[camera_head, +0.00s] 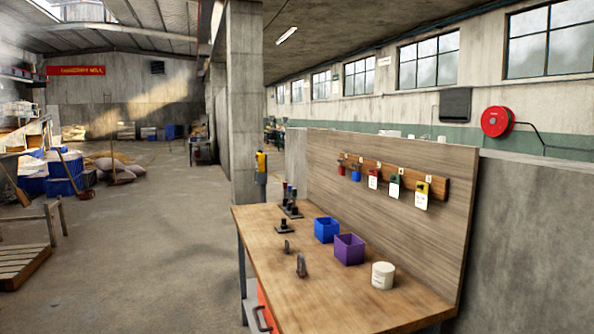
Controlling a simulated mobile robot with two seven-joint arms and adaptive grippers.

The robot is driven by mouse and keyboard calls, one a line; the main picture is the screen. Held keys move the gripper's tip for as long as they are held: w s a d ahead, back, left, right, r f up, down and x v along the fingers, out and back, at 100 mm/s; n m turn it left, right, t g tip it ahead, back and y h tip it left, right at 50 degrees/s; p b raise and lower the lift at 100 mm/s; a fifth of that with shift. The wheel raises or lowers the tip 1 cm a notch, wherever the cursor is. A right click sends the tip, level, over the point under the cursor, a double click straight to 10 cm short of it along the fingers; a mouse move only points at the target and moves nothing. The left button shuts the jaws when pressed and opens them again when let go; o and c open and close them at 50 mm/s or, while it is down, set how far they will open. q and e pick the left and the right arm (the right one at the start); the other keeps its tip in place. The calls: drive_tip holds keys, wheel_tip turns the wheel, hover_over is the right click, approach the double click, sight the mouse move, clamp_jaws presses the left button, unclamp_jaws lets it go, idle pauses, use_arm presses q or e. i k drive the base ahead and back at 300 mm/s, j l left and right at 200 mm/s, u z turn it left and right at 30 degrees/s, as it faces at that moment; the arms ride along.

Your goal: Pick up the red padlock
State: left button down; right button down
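A wooden strip with hooks (441,187) is fixed to the upright wooden panel behind the workbench. A small red padlock-like item (341,170) hangs at its left end. Beside it hangs a small blue padlock-like item (355,174). Further right hang a red item with a white tag (373,179), a green one with a white tag (394,188) and a yellow one with a white tag (422,194). They are too small to tell which are padlocks. Neither of my grippers shows in the head view.
The wooden workbench (340,302) carries a blue bin (326,230), a purple bin (349,250), a white tub (383,275), dark metal fittings and several upright dark items. A concrete pillar (245,110) stands behind its left end. Open floor (150,260) lies to the left.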

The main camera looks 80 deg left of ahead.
sight(340, 170)
drive_tip(key=u, duration=3)
drive_tip(key=i+j+u, duration=0.15)
drive_tip(key=i+u, duration=0.6)
drive_tip(key=i, duration=1.7)
drive_tip(key=i+j, duration=0.1)
drive_tip(key=i, duration=1.55)
drive_tip(key=i+z, duration=0.1)
drive_tip(key=z, duration=0.3)
drive_tip(key=i+z, duration=0.1)
drive_tip(key=z, duration=0.3)
drive_tip(key=i+z, duration=0.1)
drive_tip(key=z, duration=0.3)
drive_tip(key=i+j+z, duration=0.1)
drive_tip(key=z, duration=0.3)
